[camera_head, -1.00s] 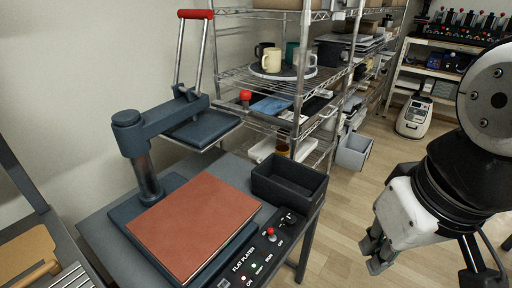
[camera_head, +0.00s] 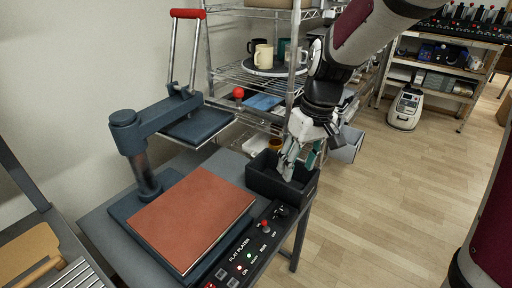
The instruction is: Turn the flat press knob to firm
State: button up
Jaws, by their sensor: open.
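The flat press has a blue-grey base and column, a reddish-brown platen pad (camera_head: 190,218) and a raised upper plate (camera_head: 198,124). Its control panel (camera_head: 246,250), marked FLAT PLATEN, runs along the pad's right side. A small black knob (camera_head: 283,211) is at the panel's far end, by the black bin; its setting is too small to read. A red-tipped switch (camera_head: 265,224) stands beside it. My gripper (camera_head: 298,168) is open and empty, pointing down over the black bin, beyond the knob and apart from it.
The open black bin (camera_head: 262,186) stands on the grey table beside the panel, under my gripper. A wire shelf (camera_head: 245,78) with mugs on a round tray stands behind. The red press handle (camera_head: 188,13) rises at the back left. The floor at right is clear.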

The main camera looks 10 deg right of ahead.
jog(key=n+h+p, duration=0.1)
jog(key=n+p, duration=0.1)
send_near(284, 211)
jog(key=shift+g, duration=0.4)
jog(key=f, duration=0.9)
jog(key=shift+w+a, duration=0.2)
jog(key=shift+w, duration=0.2)
jog(key=c, duration=1.2)
